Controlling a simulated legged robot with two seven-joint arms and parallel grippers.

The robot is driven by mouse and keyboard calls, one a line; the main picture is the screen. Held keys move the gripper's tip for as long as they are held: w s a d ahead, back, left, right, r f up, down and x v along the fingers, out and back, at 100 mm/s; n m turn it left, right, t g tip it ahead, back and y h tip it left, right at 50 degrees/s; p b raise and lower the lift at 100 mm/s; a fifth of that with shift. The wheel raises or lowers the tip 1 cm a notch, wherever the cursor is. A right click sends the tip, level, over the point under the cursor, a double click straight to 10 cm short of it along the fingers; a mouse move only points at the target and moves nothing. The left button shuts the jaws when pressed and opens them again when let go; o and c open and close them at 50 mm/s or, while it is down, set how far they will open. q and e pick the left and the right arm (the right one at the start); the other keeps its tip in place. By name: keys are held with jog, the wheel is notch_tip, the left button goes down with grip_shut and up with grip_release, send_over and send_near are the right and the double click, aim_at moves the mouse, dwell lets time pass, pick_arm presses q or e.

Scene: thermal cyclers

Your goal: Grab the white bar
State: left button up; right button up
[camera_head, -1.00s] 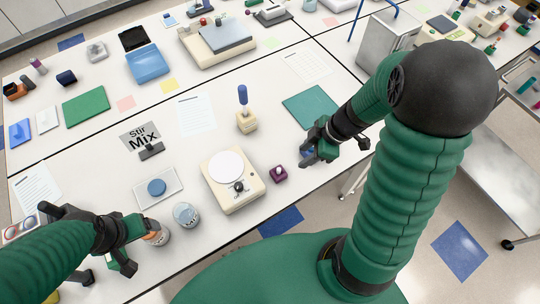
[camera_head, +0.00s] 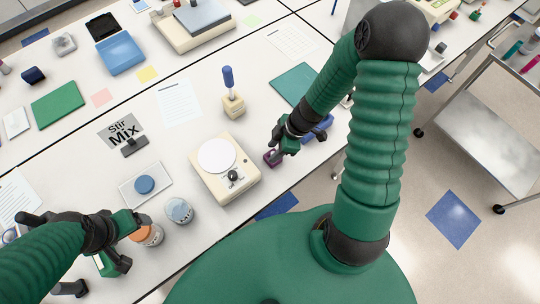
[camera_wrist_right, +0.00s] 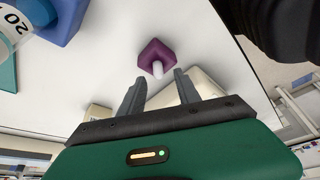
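The white bar (camera_wrist_right: 157,69) is a small white rod on a purple block (camera_wrist_right: 155,52), seen in the right wrist view. The purple block also shows in the head view (camera_head: 269,158), right of the stirrer, where the bar cannot be made out. My right gripper (camera_wrist_right: 157,90) is open, its two dark fingers apart and pointing at the block, with the bar just beyond the fingertips and nothing held. In the head view the right gripper (camera_head: 275,149) is close above the block. My left gripper (camera_head: 130,240) has its fingers apart beside an orange-topped jar (camera_head: 150,235).
A cream stirrer with a round white plate (camera_head: 216,155) stands left of the block. A blue rack (camera_head: 318,130) lies right of my right gripper. The table's front edge is near.

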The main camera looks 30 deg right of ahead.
pick_arm(q)
jog(key=shift+s+f, duration=0.15)
jog(key=shift+s, duration=0.05)
pick_arm(e)
jog(key=shift+s+a+f, duration=0.1)
jog(key=shift+a+f, duration=0.1)
jog(key=shift+f, duration=0.45)
pick_arm(q)
jog(key=shift+s+d, duration=0.1)
jog(key=shift+s, duration=0.05)
pick_arm(e)
jog(key=shift+d+f, duration=0.1)
jog(key=shift+f, duration=0.05)
jog(key=shift+d+f, duration=0.15)
jog(key=shift+d, duration=0.4)
jog(key=shift+c, duration=1.4)
pick_arm(q)
jog(key=shift+d, duration=0.5)
pick_arm(e)
jog(key=shift+a, duration=0.2)
jog(key=c, duration=0.5)
pick_arm(q)
jog(key=shift+a, duration=0.25)
pick_arm(e)
jog(key=shift+a, duration=0.2)
grip_shut()
pick_arm(q)
jog(key=shift+d, duration=0.2)
pick_arm(e)
jog(key=shift+d, duration=0.1)
